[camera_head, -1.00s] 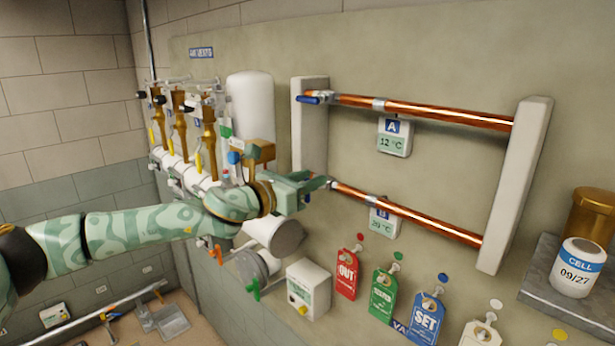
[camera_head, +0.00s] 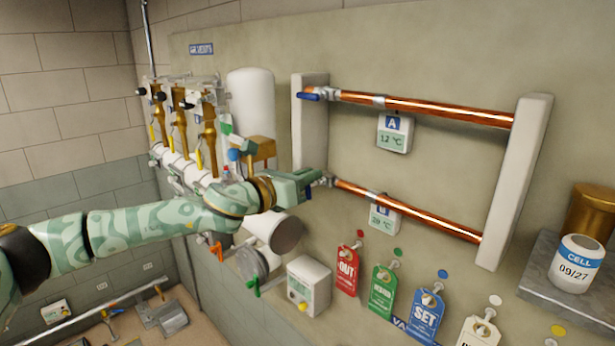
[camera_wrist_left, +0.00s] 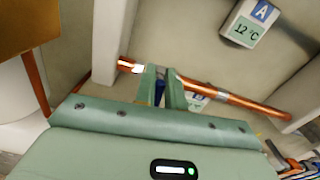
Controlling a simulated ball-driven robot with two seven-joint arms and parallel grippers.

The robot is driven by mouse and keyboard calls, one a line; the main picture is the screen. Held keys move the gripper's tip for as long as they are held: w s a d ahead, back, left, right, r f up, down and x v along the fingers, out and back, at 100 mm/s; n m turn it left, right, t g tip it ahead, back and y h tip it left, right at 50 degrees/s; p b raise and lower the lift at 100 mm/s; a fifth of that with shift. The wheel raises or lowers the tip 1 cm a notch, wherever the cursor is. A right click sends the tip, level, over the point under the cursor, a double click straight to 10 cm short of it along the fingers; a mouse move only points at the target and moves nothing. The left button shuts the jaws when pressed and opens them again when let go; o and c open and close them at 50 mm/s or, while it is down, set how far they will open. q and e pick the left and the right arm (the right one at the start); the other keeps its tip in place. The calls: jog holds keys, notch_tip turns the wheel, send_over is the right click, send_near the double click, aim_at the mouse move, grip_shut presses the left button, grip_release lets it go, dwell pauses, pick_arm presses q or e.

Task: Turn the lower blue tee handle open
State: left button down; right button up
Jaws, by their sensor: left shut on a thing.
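The lower copper pipe (camera_head: 410,212) runs between two pale posts, with a silvery valve at its left end. My left gripper (camera_head: 316,181) is at that valve and covers most of it in the head view. In the left wrist view, the two green fingers (camera_wrist_left: 162,88) are shut on the lower blue tee handle (camera_wrist_left: 159,92), a strip of which shows between them. The handle's exact angle is hidden by the fingers. The upper blue tee handle (camera_head: 309,96) sits apart at the left end of the upper pipe (camera_head: 450,111). My right gripper is not in view.
Label A (camera_head: 393,135) reads 12 °C; a label reading 20 °C (camera_head: 383,220) hangs below the lower pipe. Several coloured tags (camera_head: 382,294) hang below. A grey-white box (camera_head: 309,286) and a white cylinder (camera_head: 250,105) stand close to my left arm.

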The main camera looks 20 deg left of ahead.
pick_arm(q)
jog(key=shift+w+a+f+n, duration=0.2)
jog(key=shift+a+f+n, duration=0.15)
jog(key=shift+n, duration=2.4)
jog(key=shift+w+a+f+n, duration=0.2)
jog(key=shift+f+n, duration=0.25)
jog(key=shift+n, duration=2.25)
jog(key=shift+w+a+f+n, duration=0.15)
jog(key=shift+a+f+n, duration=0.25)
jog(key=shift+n, duration=2.35)
jog(key=c, duration=1.5)
grip_release()
jog(key=shift+f, duration=0.1)
jog(key=b+v, duration=0.5)
jog(key=v, duration=1.1)
jog(key=shift+a+b, duration=0.15)
jog(key=shift+b, duration=0.15)
